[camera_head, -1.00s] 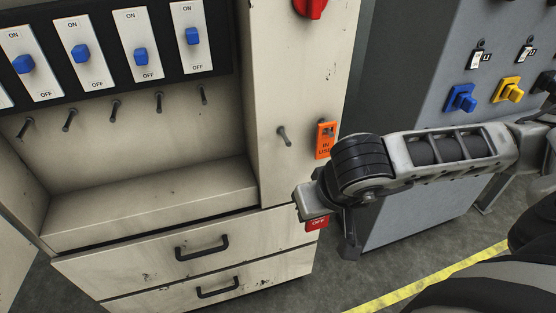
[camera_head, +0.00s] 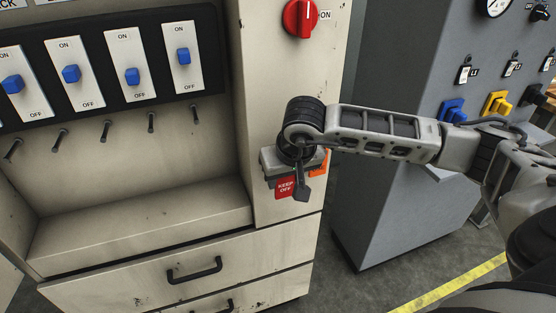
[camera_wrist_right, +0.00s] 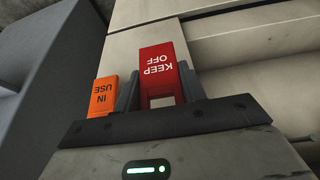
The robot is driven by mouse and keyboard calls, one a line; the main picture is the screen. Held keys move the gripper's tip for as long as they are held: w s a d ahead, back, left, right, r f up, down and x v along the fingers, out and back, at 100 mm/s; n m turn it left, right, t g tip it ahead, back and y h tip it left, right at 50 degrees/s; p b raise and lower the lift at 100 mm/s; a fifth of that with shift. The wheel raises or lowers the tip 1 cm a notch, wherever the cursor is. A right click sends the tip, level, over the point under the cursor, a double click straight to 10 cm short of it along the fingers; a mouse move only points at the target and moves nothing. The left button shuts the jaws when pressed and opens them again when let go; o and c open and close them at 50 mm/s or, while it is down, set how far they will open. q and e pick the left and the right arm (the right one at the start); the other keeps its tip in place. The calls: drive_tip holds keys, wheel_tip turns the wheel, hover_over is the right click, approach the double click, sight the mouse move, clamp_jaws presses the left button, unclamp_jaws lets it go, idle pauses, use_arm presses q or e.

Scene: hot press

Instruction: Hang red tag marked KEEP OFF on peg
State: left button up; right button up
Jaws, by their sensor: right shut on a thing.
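The red KEEP OFF tag (camera_head: 285,187) hangs below my right gripper (camera_head: 285,170) in the head view, in front of the cabinet's right-hand panel. In the right wrist view the tag (camera_wrist_right: 162,72) sits between the two fingers, its lettering upside down. My right gripper (camera_wrist_right: 160,98) is shut on it. The peg on that panel is hidden behind my gripper and wrist in the head view, so I cannot tell how the tag stands to it. My left gripper is not in view.
An orange IN USE tag (camera_head: 319,164) is just right of my gripper; it also shows in the wrist view (camera_wrist_right: 102,97). A red rotary switch (camera_head: 299,18) is above. Several bare pegs (camera_head: 106,131) line the recess under the blue switches. A grey cabinet (camera_head: 385,150) stands to the right.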

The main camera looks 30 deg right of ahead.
drive_tip(key=shift+w+d+f+p, duration=0.1)
drive_tip(key=shift+w+d+p, duration=0.15)
drive_tip(key=shift+w, duration=0.8)
drive_tip(key=shift+w+d+f+p, duration=0.1)
drive_tip(key=shift+w+d+p, duration=0.15)
drive_tip(key=shift+w, duration=0.75)
drive_tip(key=o, duration=0.9)
drive_tip(key=shift+o, duration=0.2)
